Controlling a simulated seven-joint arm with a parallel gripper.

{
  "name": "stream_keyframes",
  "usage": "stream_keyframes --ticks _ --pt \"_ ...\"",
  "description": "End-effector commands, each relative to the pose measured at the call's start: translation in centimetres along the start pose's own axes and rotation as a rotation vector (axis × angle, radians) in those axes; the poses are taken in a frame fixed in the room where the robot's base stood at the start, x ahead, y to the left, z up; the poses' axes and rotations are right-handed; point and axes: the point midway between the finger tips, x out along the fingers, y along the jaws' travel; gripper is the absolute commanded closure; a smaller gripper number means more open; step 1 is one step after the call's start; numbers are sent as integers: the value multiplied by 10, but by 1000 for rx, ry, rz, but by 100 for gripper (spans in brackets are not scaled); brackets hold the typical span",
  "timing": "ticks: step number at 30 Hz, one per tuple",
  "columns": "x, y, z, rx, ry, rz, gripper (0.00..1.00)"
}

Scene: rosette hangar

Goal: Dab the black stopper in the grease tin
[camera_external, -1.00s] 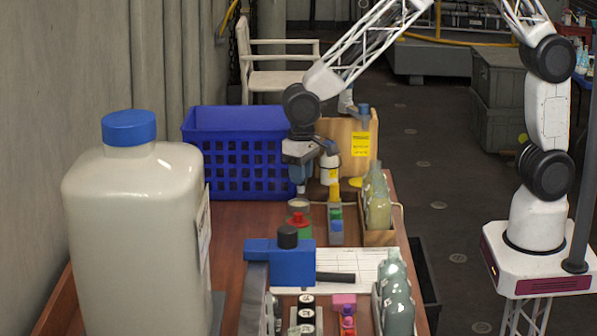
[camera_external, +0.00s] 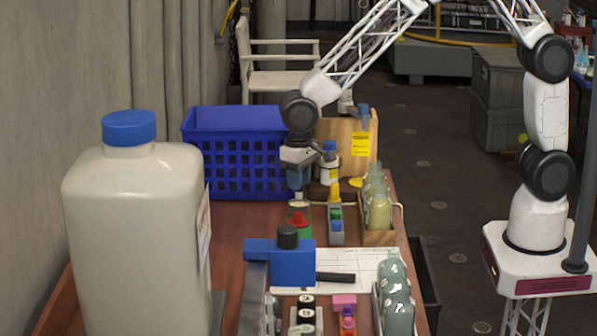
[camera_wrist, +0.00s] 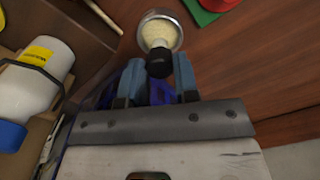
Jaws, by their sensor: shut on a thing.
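The black stopper (camera_wrist: 160,63) is between the two blue fingers of my gripper (camera_wrist: 158,70) in the wrist view. A pale end of it points toward the grease tin (camera_wrist: 147,21). The tin is round, with a metallic rim and pale yellow grease inside. The pale end overlaps the tin's opening; I cannot tell whether it touches the grease. In the external view my gripper (camera_external: 298,190) points down just above the tin (camera_external: 299,204), and the stopper is hard to make out there.
A red piece on a green base (camera_external: 298,220) stands just in front of the tin. A blue basket (camera_external: 235,160) is behind to the left. A white bottle (camera_wrist: 28,95) lies left in the wrist view. A wooden rack with bottles (camera_external: 378,237) stands to the right.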

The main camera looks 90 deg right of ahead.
Motion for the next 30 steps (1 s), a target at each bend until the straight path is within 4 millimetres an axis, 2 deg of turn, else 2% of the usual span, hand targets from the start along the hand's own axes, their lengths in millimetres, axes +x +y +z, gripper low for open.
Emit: stream_keyframes --ticks 9,30 --pt "9 0 0 0 1 -1 88" --pt "9 0 0 0 1 0 88"
